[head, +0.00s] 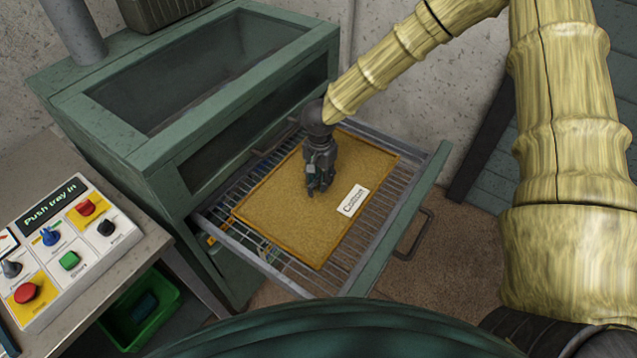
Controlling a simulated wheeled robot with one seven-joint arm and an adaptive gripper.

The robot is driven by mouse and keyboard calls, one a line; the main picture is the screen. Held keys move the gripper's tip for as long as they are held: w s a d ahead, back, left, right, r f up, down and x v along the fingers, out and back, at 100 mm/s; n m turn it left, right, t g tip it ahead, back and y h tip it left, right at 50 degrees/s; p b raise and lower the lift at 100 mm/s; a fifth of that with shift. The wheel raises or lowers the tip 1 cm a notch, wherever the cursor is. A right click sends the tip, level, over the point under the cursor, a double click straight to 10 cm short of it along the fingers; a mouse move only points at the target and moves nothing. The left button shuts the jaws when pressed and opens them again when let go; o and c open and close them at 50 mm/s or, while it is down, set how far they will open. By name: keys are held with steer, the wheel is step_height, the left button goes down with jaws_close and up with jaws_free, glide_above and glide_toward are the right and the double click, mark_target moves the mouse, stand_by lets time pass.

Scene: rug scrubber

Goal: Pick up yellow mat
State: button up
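The yellow mat (285,220) lies flat on the wire rack of the pulled-out tray (375,232). It is a brownish-yellow rectangle with a darker border, and a white label reading "Cotton" (353,200) is near its right side. My gripper (318,190) points down over the middle of the mat, just left of the label. Its dark fingertips look close to the mat surface, but I cannot tell whether they touch it. The fingers are small and close together, so their opening is unclear. The gripper hides a small part of the mat.
The green machine (110,130) stands behind and left of the tray. The tray's green front has a dark handle (413,235). A control panel (65,245) reading "Push tray in" sits on a table at left. A green bin (140,310) is below. Floor shows right of the tray.

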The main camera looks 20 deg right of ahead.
steer(key=shift+s+r, duration=0.1)
steer(key=shift+r, duration=0.15)
steer(key=c, duration=0.3)
steer(key=shift+a+f, duration=0.15)
steer(key=shift+f, duration=0.05)
jaws_close()
steer(key=shift+w+a+f, duration=0.15)
steer(key=shift+w+f, duration=0.2)
steer(key=shift+w, duration=0.15)
steer(key=shift+s+d+r, duration=0.1)
steer(key=shift+s+d, duration=0.1)
